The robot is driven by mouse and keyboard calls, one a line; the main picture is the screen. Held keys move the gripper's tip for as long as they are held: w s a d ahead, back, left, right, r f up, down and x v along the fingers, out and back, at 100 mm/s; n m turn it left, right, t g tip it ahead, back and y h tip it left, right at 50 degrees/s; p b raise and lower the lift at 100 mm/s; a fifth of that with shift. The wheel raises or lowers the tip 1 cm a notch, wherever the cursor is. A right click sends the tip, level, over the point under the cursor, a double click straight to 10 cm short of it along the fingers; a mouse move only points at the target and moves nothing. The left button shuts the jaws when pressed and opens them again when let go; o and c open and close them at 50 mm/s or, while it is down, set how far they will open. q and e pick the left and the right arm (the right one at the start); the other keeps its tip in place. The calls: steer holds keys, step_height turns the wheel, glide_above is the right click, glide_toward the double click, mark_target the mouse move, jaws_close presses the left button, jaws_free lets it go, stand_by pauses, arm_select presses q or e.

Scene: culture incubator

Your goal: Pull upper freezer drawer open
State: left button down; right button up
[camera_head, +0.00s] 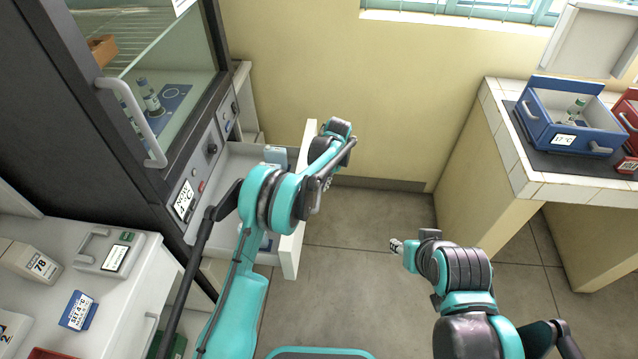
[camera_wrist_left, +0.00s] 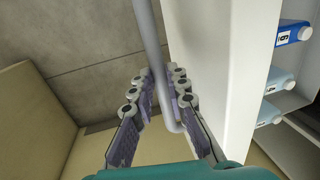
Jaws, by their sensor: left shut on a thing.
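The white drawer front (camera_head: 291,258) stands well out from the dark cabinet, with the open drawer interior behind it. It also shows in the wrist view (camera_wrist_left: 225,75). A grey bar handle (camera_wrist_left: 147,30) runs along its outer face. My left gripper (camera_head: 322,192) is at the outer side of the drawer front, its fingers on both sides of the handle in the wrist view (camera_wrist_left: 160,88), shut on it.
Pale blue containers (camera_head: 275,154) are inside the drawer; a blue bottle (camera_wrist_left: 292,33) shows in the wrist view. The glass-doored cabinet (camera_head: 165,90) stands above. A tiled bench (camera_head: 510,160) with a blue box (camera_head: 570,125) is right. Floor between is clear.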

arm_select(q)
steer(key=c, duration=1.5)
jaws_free()
steer(key=r, duration=0.4)
steer(key=d+r, duration=0.1)
steer(key=r, duration=0.3)
steer(key=d+r, duration=0.1)
steer(key=r, duration=0.2)
steer(key=shift+d+r, duration=0.15)
steer(key=shift+r, duration=0.25)
